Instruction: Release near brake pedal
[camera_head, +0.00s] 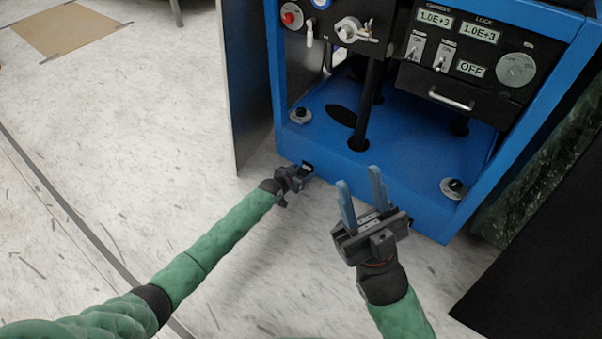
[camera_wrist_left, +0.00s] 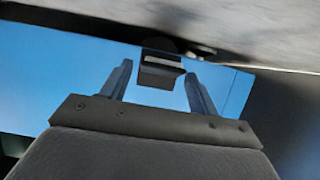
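The blue cart (camera_head: 400,160) stands on the floor. My left gripper (camera_head: 303,170) is low at the cart's front left corner, close to its lower edge. In the left wrist view its two fingers (camera_wrist_left: 160,78) are apart, and a small dark block, which looks like the brake pedal (camera_wrist_left: 160,70), shows between them. A gap shows on each side, so the fingers are not closed on it. In the head view the pedal is hard to tell from the gripper. My right gripper (camera_head: 360,180) is open and empty in front of the cart, fingers pointing up.
The cart carries a control panel (camera_head: 465,50) with displays, switches and a knob. A dark panel (camera_head: 248,80) stands along its left side. A black surface (camera_head: 535,240) lies to the right. The pale floor (camera_head: 110,150) at left is clear, with a brown square (camera_head: 70,30) further back.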

